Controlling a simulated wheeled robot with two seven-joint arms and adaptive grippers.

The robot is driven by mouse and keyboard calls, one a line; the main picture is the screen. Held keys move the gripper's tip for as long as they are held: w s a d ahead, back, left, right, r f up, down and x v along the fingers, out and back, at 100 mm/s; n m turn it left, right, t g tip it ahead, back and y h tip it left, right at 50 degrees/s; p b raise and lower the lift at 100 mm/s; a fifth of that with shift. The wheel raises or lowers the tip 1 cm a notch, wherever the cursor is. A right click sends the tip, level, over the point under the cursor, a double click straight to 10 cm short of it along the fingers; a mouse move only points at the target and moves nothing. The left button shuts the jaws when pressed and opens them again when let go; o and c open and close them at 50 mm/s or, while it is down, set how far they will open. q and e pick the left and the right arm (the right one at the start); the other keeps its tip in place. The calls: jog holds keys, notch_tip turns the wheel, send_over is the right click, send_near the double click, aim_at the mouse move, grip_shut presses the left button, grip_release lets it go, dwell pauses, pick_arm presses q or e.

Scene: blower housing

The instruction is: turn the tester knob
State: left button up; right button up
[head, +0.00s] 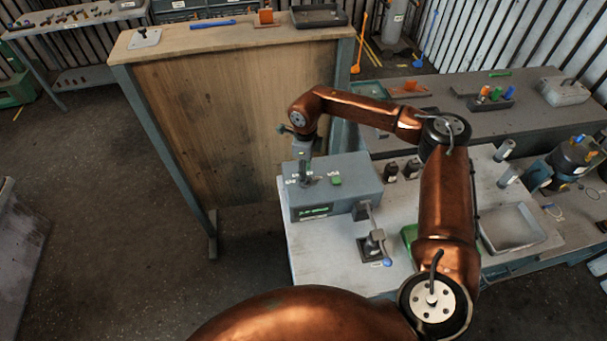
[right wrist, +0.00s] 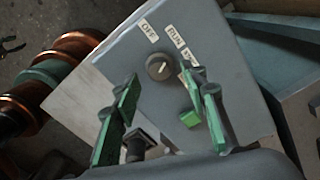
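The tester is a grey box (head: 338,192) on the light worktop, with a green button (head: 336,180) on top. In the right wrist view its round dark knob (right wrist: 159,67) has a light pointer mark and sits below white labels (right wrist: 170,38), one reading OFF. My right gripper (head: 304,172) points down over the left part of the box. In the wrist view the right gripper (right wrist: 160,80) is open, its green-padded fingers on either side, with the knob just beyond the fingertips. I cannot tell its height above the knob. My left gripper is out of view.
The green button also shows in the wrist view (right wrist: 190,118), close to the right finger. A dark post (right wrist: 137,146) stands between the fingers. A blue-tipped lever fixture (head: 374,246) is in front of the box. A wooden panel (head: 230,125) rises behind; a grey tray (head: 512,229) lies right.

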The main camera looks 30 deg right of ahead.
notch_tip(320, 180, down, 2)
jog(key=shift+f, duration=0.1)
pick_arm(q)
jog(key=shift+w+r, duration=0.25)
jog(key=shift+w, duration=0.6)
pick_arm(e)
jog(key=shift+f, duration=0.3)
jog(key=shift+c, duration=0.4)
grip_shut()
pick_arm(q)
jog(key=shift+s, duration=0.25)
pick_arm(e)
jog(key=shift+m, duration=0.4)
jog(key=m, duration=0.3)
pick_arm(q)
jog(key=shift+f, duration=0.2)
pick_arm(e)
jog(key=shift+m, duration=2.5)
jog(key=shift+r, duration=0.1)
